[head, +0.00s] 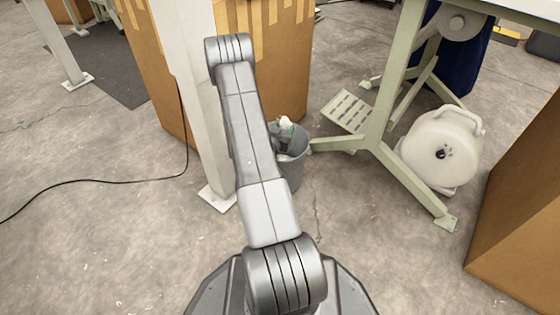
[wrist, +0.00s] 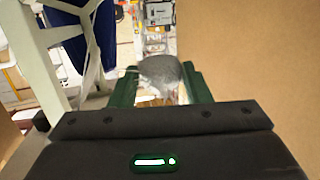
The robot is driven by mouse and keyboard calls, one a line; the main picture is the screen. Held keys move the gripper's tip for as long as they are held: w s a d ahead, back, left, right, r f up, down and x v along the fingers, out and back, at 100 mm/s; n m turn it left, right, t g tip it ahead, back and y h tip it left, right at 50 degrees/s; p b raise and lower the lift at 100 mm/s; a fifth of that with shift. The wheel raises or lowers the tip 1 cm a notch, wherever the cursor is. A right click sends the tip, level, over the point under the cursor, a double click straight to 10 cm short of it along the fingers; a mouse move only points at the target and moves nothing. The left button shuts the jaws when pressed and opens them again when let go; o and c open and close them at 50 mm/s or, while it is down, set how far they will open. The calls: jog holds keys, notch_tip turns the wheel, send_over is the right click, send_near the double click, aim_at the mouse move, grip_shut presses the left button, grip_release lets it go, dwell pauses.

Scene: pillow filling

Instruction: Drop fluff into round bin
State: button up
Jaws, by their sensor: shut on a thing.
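My gripper (wrist: 160,80) is shut on a grey tuft of fluff (wrist: 160,68) in the wrist view. The fluff sits between the tips of the green fingers, with a few thin strands sticking out to the left. A grey round bin (head: 294,172) stands on the floor in the head view, partly hidden behind my arm. White and dark stuff shows at its top. My gripper and the fluff are hidden in the head view. The bin cannot be made out in the wrist view, so how far the gripper is from it cannot be told.
A white post (head: 190,100) stands left of the bin, with a large cardboard box (head: 280,60) behind. A pale green table frame (head: 385,110) and a white reel (head: 440,148) stand to the right. A black cable (head: 90,181) crosses the floor at left.

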notch_tip(320, 180, down, 3)
jog(key=shift+f+b, duration=0.2)
jog(key=shift+b, duration=0.4)
jog(key=o, duration=1)
jog(key=shift+o, duration=0.2)
jog(key=p+v, duration=0.4)
jog(key=v, duration=1)
jog(key=shift+w, duration=0.1)
